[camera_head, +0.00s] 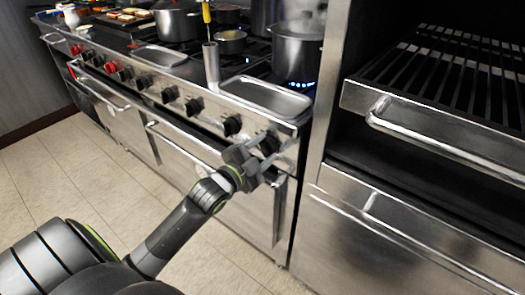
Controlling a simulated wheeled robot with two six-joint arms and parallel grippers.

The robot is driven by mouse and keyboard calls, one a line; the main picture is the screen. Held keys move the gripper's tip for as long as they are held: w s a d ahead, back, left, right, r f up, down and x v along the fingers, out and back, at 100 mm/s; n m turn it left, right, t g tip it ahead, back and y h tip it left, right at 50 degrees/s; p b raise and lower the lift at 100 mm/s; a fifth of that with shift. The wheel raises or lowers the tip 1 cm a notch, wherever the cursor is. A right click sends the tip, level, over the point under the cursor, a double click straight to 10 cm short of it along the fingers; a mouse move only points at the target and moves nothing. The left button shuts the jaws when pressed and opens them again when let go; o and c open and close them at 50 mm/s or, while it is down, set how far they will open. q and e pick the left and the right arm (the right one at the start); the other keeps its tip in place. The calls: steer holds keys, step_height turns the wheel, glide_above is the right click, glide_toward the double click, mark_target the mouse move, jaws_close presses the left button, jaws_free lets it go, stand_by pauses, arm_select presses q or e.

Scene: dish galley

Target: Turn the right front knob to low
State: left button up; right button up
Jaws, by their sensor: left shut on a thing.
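The stove's front panel (215,118) carries a row of knobs. The right front knob (268,141) is the dark one at the right end of the row, partly hidden by my gripper. My left gripper (268,153) reaches up to the panel and is shut on this knob. The knob's pointer cannot be made out. Blue flame (303,85) shows under the large steel pot (297,52) at the right front. My right gripper is not in view.
More black knobs (232,125) and red knobs (112,67) run leftward along the panel. Oven handles (185,150) stick out below. A broiler unit with a bar handle (440,145) stands at the right. The tiled floor in front is clear.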

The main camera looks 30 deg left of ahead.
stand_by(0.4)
arm_select(q)
steer(key=o, duration=1)
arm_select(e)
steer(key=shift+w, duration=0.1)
arm_select(q)
steer(key=shift+s, duration=0.1)
steer(key=shift+s, duration=0.3)
steer(key=s, duration=0.5)
steer(key=s+a+p, duration=0.1)
steer(key=s, duration=0.5)
steer(key=s+p, duration=0.1)
steer(key=s, duration=0.4)
steer(key=shift+s+a, duration=0.15)
steer(key=shift+s, duration=0.1)
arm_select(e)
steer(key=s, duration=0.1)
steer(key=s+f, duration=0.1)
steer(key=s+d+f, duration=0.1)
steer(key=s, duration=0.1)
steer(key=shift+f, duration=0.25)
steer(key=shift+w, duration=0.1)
